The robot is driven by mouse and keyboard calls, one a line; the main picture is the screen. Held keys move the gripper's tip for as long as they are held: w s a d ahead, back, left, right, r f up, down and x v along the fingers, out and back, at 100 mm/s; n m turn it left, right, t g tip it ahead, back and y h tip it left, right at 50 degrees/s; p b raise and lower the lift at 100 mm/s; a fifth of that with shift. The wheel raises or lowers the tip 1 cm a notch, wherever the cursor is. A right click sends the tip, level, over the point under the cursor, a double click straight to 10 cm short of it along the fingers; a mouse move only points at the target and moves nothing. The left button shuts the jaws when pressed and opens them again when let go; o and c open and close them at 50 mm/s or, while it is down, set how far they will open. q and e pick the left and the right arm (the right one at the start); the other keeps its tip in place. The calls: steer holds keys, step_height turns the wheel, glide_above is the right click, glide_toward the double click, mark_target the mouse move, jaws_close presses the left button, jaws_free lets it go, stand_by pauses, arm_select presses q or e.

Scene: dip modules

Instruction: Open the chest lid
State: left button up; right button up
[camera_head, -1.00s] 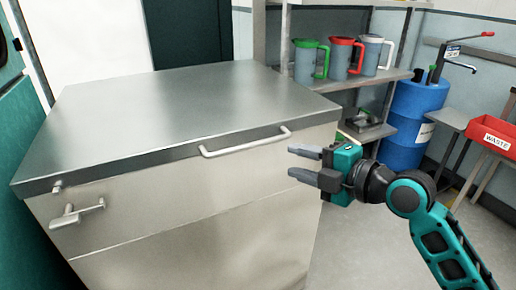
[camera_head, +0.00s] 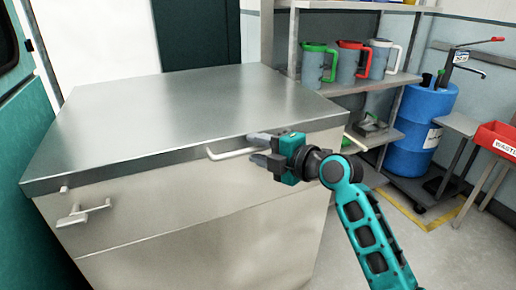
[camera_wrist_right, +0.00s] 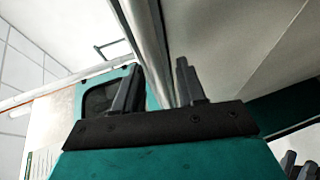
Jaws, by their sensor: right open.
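The metal chest (camera_head: 200,215) stands in front of me with its flat grey lid (camera_head: 190,105) shut. A pale bar handle (camera_head: 230,154) runs along the lid's front edge, and its right end is hidden behind my right gripper. My right gripper (camera_head: 256,150) is open, with its fingers pointing left at the right part of the handle. In the right wrist view the two fingers (camera_wrist_right: 158,88) stand apart, with the lid's edge (camera_wrist_right: 150,45) running between and beyond them. I cannot tell whether they touch the handle. My left gripper is not in view.
Shelves with a green-lidded jug (camera_head: 313,66) and other jugs stand behind on the right. A blue drum (camera_head: 420,118) and a red waste bin (camera_head: 497,138) are farther right. Floor is clear right of the chest.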

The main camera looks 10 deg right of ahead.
steer(key=shift+w+a, duration=0.2)
steer(key=shift+c, duration=0.4)
jaws_close()
